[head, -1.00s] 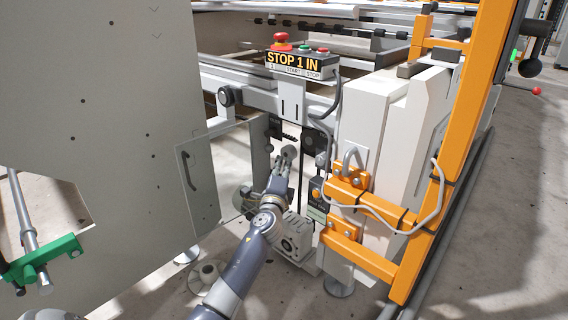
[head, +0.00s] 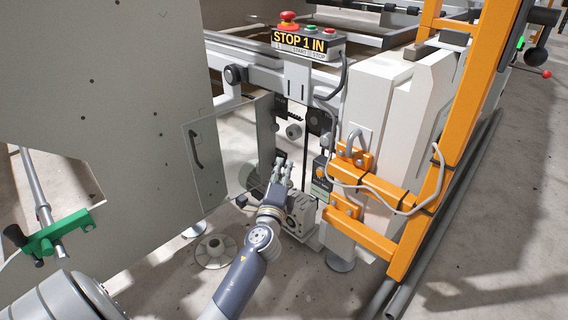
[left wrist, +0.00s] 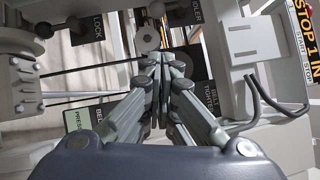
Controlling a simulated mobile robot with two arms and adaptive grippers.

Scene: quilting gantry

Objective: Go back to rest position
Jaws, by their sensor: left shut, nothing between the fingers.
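My left gripper (head: 283,172) is in front of the open bay of the quilting machine, below the control box. Its fingers are together and hold nothing; they also show in the left wrist view (left wrist: 165,62). A round grey knob (head: 293,131) is just above the fingertips in the head view, apart from them. The same knob (left wrist: 147,39) is beyond the tips in the left wrist view. Labels reading LOCK (left wrist: 88,29) and BELT TIGHTEN (left wrist: 207,92) are around it, partly hidden by the fingers. My right gripper is not in view.
An orange frame (head: 420,205) and a grey cable (head: 437,190) are on the right. The STOP 1 IN box (head: 300,42) is above.

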